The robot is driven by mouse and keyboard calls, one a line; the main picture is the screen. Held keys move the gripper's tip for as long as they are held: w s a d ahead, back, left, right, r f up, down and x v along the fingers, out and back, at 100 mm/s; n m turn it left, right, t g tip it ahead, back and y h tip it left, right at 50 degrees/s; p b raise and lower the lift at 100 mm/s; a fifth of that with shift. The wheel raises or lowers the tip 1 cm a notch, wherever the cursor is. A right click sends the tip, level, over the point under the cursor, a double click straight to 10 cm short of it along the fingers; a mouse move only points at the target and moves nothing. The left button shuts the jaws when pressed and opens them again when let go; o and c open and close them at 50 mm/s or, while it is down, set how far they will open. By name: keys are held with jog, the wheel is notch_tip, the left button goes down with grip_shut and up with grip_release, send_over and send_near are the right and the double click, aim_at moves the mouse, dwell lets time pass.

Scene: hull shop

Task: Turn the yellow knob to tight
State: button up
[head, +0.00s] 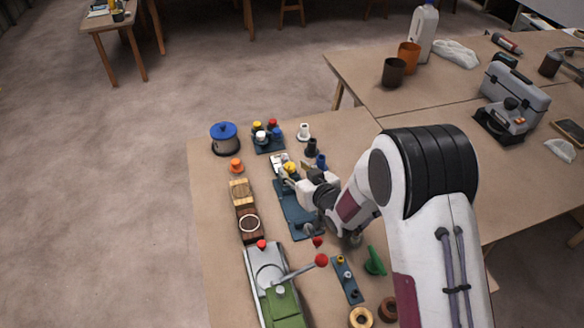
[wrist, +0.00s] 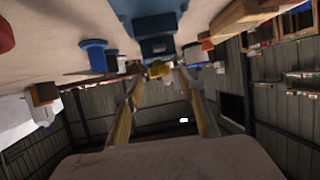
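The yellow knob (head: 290,168) sits at the far end of a long blue plate (head: 297,212), with a white part beside it. My gripper (head: 297,176) is low at the knob and reaches it from the right. In the wrist view the yellow knob (wrist: 158,69) shows between the two fingertips of my gripper (wrist: 160,76). The fingers are apart, with what looks like a small gap on each side of the knob. Contact cannot be made out. Markings around the knob are too small to read.
Behind the knob stand a blue rack with coloured caps (head: 269,143), a blue-lidded pot (head: 225,139) and a white bobbin (head: 304,132). Wooden blocks (head: 240,190) lie left. A red-balled lever (head: 321,260) stands nearer. Bare tabletop (head: 212,205) runs along the left edge.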

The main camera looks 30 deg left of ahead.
aim_at(290, 169)
jog(key=shift+x, duration=1.25)
jog(key=c, duration=1.1)
